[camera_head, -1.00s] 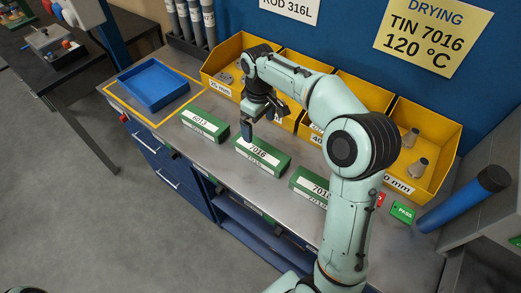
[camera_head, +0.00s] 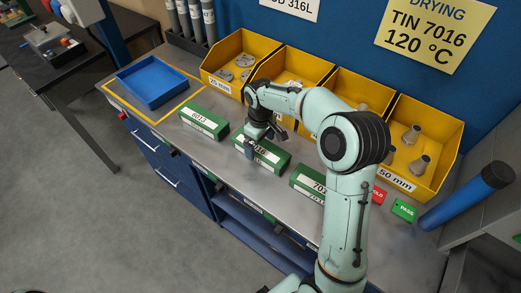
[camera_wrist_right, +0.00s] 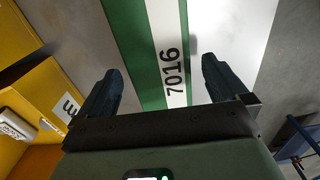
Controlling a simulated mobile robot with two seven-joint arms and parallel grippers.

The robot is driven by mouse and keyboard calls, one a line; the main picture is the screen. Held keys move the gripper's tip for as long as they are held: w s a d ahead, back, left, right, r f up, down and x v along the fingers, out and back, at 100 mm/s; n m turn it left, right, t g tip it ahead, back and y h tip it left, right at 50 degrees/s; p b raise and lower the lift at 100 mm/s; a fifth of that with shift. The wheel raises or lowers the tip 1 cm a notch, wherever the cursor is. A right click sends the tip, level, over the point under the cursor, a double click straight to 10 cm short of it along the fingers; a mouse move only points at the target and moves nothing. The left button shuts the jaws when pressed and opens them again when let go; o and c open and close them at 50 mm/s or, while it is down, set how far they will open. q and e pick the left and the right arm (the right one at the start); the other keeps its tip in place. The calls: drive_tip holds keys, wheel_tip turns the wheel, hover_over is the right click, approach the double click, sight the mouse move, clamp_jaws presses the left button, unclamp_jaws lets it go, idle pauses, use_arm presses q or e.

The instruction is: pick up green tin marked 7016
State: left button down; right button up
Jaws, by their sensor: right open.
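The green tin marked 7016 (camera_head: 273,160) lies on the grey bench in the middle of a row of three green tins. In the right wrist view its white label, reading 7016 (camera_wrist_right: 172,65), runs between my fingers. My right gripper (camera_head: 252,150) is over the tin's left part and hides some of it. In the right wrist view the right gripper (camera_wrist_right: 162,68) is open, with one finger to each side of the tin. I cannot tell how far down the fingers reach beside it. My left gripper is not in view.
Another green tin (camera_head: 203,124) lies to the left and a third (camera_head: 306,183) to the right, partly behind my arm. Yellow bins (camera_head: 233,62) stand along the back. A blue tray (camera_head: 152,84) sits at the left. Red and green blocks (camera_head: 404,210) lie at the right.

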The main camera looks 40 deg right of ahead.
drive_tip(key=c, duration=1.8)
drive_tip(key=shift+r, duration=0.1)
